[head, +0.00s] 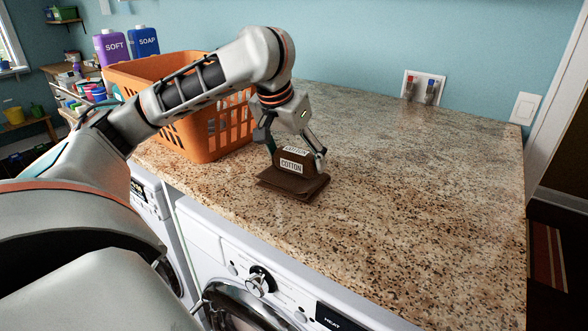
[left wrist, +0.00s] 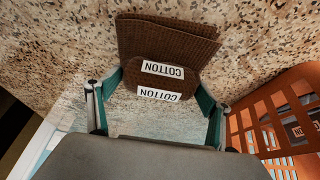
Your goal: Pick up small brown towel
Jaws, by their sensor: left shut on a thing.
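The small brown towel (head: 294,184) is folded and has white COTTON labels. It is at the granite counter's front part, right of the orange basket. My left gripper (head: 297,156) points down over it and is shut on its raised, labelled part. In the left wrist view the towel (left wrist: 168,42) shows between the two green-lined fingers (left wrist: 158,88), which touch its sides. The wider lower folds spread out beyond the fingers. I cannot tell whether the towel's underside is clear of the counter. My right gripper is not in view.
An orange laundry basket (head: 205,140) stands close to the left of the gripper; it also shows in the left wrist view (left wrist: 238,130). Purple SOFT (head: 112,48) and blue SOAP (head: 144,42) bottles stand behind it. The granite counter (head: 430,170) is clear to the right. White washers (head: 225,240) are below its front edge.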

